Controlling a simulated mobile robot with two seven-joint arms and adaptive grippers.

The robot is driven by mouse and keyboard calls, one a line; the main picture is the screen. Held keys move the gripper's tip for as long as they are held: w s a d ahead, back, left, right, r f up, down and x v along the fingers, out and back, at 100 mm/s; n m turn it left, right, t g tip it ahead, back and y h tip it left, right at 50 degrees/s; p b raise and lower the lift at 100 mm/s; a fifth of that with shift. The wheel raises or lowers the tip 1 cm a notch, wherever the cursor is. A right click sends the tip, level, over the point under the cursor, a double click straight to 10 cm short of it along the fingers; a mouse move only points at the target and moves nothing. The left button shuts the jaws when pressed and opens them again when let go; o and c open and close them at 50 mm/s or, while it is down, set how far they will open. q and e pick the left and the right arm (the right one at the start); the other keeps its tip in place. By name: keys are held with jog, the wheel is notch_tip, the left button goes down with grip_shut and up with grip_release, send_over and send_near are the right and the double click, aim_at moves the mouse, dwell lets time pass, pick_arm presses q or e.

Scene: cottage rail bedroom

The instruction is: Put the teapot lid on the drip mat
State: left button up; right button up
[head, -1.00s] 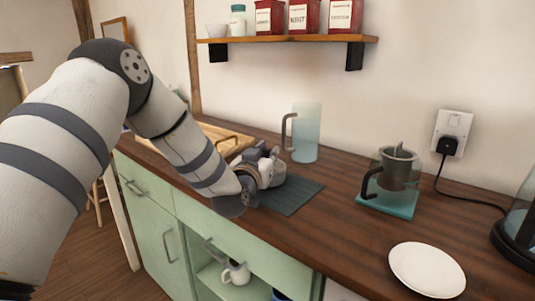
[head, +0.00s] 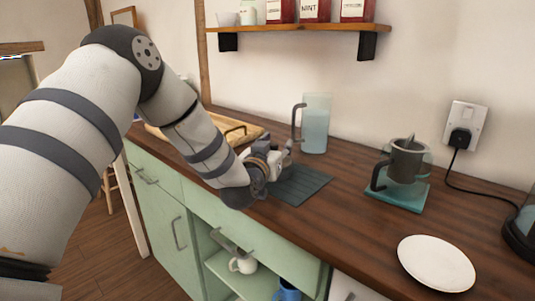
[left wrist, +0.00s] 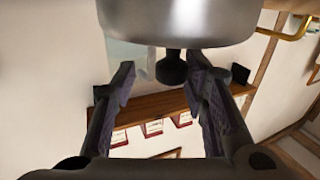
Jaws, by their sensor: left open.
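The teapot lid (left wrist: 180,22) is a shiny metal piece with a black knob (left wrist: 172,68), large at the top of the left wrist view. The knob is between my left gripper's (left wrist: 163,78) open fingertips, with a gap on each side. In the head view my left gripper (head: 283,157) is low over the counter at the back left edge of the drip mat (head: 300,187), a dark, ridged mat. The lid is not clearly distinguishable from the gripper there. The lidless glass teapot (head: 382,178) with a grey infuser stands on a teal tile to the right. My right gripper is out of view.
A glass jug (head: 316,125) stands close behind the mat. A wooden tray (head: 250,134) lies behind the left arm. A white plate (head: 436,263) is at the front right. A shelf (head: 310,29) with tins hangs above. The counter between mat and plate is clear.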

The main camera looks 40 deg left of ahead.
pick_arm(q)
jog(key=v, duration=0.4)
jog(key=p+v, duration=0.1)
jog(key=v, duration=0.6)
jog(key=shift+s+r, duration=0.3)
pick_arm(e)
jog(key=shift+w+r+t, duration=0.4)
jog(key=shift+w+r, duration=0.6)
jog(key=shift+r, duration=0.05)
